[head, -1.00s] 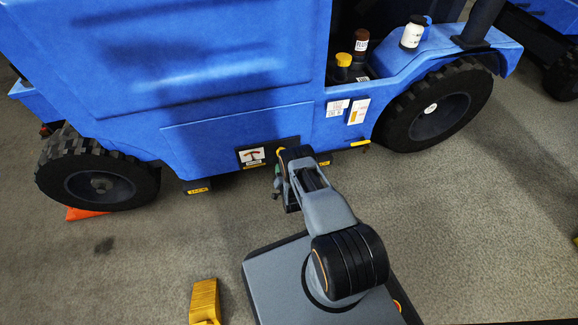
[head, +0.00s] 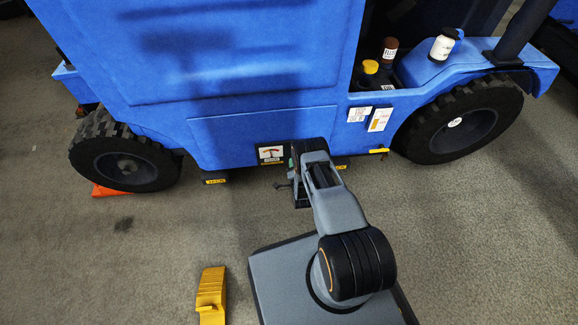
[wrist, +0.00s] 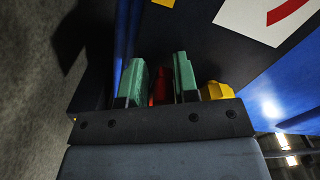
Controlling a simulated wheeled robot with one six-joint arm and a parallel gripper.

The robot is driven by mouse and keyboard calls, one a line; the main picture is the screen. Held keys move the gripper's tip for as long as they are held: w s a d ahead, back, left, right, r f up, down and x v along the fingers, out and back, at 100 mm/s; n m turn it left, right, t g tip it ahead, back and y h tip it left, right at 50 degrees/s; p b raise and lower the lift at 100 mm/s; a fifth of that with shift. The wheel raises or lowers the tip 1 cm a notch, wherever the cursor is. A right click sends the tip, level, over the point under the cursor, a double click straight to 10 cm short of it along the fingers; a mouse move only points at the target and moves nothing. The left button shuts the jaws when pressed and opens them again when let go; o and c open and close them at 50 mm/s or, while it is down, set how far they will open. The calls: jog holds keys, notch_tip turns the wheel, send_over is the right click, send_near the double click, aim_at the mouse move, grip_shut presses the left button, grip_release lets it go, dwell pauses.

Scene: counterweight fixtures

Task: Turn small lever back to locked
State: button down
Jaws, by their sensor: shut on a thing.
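The small lever shows as a red piece (wrist: 160,86) in the wrist view, upright between my gripper's two green fingertips. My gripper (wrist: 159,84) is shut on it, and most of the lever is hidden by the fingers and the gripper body. A yellow knob (wrist: 217,90) sits just right of the right fingertip. In the head view my gripper (head: 294,165) is at the lower edge of the blue vehicle (head: 260,125), just right of a dial label (head: 270,153). There my arm hides the lever.
A yellow wedge (head: 211,295) lies on the floor left of my base. Black tyres (head: 125,165) stand at both sides, an orange chock (head: 105,190) under the left one. Bottles (head: 441,46) stand on the vehicle's right step. The left floor is mostly clear.

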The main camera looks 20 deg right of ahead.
jog(key=shift+w+d+r, duration=0.15)
jog(key=shift+d+r, duration=0.2)
jog(key=shift+r, duration=0.05)
jog(key=c, duration=1.1)
grip_release()
jog(key=shift+o, duration=0.2)
jog(key=shift+a, duration=0.1)
jog(key=shift+a+f, duration=0.1)
jog(key=shift+a, duration=0.05)
jog(key=shift+s, duration=0.25)
